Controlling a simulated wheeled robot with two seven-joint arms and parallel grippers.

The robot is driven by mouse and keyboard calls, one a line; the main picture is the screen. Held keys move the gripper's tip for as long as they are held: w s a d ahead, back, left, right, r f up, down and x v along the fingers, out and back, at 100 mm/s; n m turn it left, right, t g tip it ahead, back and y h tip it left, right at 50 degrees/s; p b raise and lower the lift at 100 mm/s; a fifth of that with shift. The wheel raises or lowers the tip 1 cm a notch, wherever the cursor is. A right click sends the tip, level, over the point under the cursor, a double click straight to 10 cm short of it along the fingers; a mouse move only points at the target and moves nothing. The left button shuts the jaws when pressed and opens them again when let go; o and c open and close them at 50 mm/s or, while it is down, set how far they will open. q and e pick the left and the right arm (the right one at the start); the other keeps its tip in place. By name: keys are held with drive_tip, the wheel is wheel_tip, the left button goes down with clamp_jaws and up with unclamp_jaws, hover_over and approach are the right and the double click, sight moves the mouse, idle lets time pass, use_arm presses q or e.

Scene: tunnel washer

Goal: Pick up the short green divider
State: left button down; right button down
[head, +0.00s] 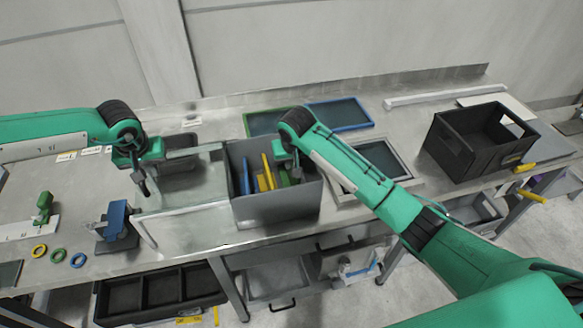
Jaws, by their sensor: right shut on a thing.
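A grey bin (275,207) stands on the steel bench and holds upright dividers. A blue divider (245,176) is at its left, and yellow dividers (266,172) stand in the middle. The short green divider (284,178) is at the right of the yellow ones, partly hidden by my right gripper. My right gripper (296,174) reaches down into the bin from above and is shut on the green divider; its fingertips are hard to see. My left gripper (144,189) hangs over the bench left of the bin, apart from it; its jaw opening is unclear.
A clear-sided box (185,222) stands just left of the bin. A black crate (478,143) is at the right, and framed trays (338,114) lie behind. A blue fixture (117,217) and coloured rings (58,255) are at the left.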

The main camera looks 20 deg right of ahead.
use_arm(q)
drive_tip(key=shift+a, duration=0.1)
use_arm(e)
wheel_tip(320, 180, up, 18)
drive_tip(key=shift+f, duration=0.1)
drive_tip(key=s+d+r, duration=0.1)
drive_tip(key=s+d, duration=0.3)
drive_tip(key=d, duration=0.3)
drive_tip(key=s+d+r, duration=0.1)
drive_tip(key=s+d, duration=0.3)
drive_tip(key=d, duration=0.3)
idle(0.8)
use_arm(q)
drive_tip(key=shift+d, duration=3.55)
